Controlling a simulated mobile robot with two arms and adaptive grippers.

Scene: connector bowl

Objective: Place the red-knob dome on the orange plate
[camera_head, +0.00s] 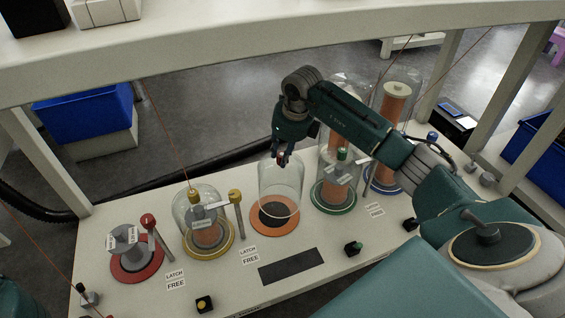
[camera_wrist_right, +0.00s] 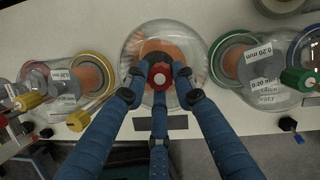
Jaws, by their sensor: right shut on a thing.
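The clear red-knob dome (camera_head: 281,184) is upright at the orange plate (camera_head: 259,229). My right gripper (camera_head: 282,159) comes down from above and is shut on its red knob. In the right wrist view, the fingers of my right gripper (camera_wrist_right: 159,75) surround the red knob (camera_wrist_right: 160,82), and the clear dome spreads out below over the orange plate. The dome's rim overlaps the plate in the head view; I cannot tell whether it touches it. A dark disc (camera_head: 274,212) shows at the plate's middle. My left gripper is not in view.
A yellow-knob dome (camera_head: 183,215) stands left of the orange plate, and a green-knob dome (camera_head: 319,178) stands close on the right. A red plate (camera_head: 127,274) with a grey spool and a red-topped lever (camera_head: 149,222) is further left. A dark strip (camera_head: 287,266) lies in front.

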